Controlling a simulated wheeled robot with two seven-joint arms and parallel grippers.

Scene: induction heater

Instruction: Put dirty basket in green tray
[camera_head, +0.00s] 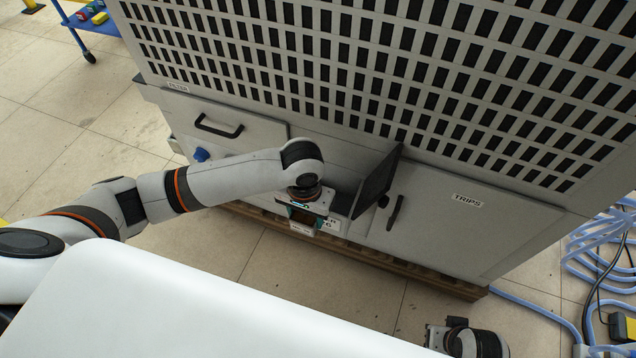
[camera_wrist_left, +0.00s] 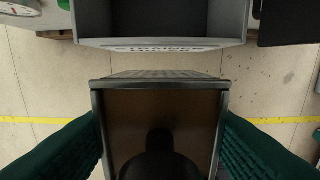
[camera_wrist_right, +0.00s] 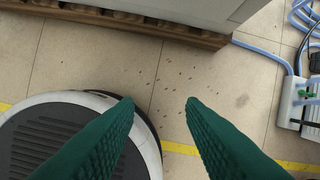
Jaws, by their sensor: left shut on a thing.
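The basket (camera_wrist_left: 125,115), a dark-framed box with a brown inside, fills the lower middle of the left wrist view. The green fingers of my left gripper (camera_wrist_left: 160,130) press on its two sides. In the head view my left gripper (camera_head: 306,212) is in front of the machine's open compartment, and the basket is mostly hidden under the wrist. My right gripper (camera_wrist_right: 159,102) has its fingers apart with nothing between them, above the floor. I cannot make out a green tray in any view.
The grey machine (camera_head: 480,235) stands ahead; its small dark door (camera_head: 376,183) is swung open. The strainer housing (camera_wrist_left: 160,43) is just beyond the basket. Blue hoses (camera_head: 590,250) lie at the right. A blue cart (camera_head: 75,22) stands far left. Tiled floor (camera_head: 110,150) is clear at left.

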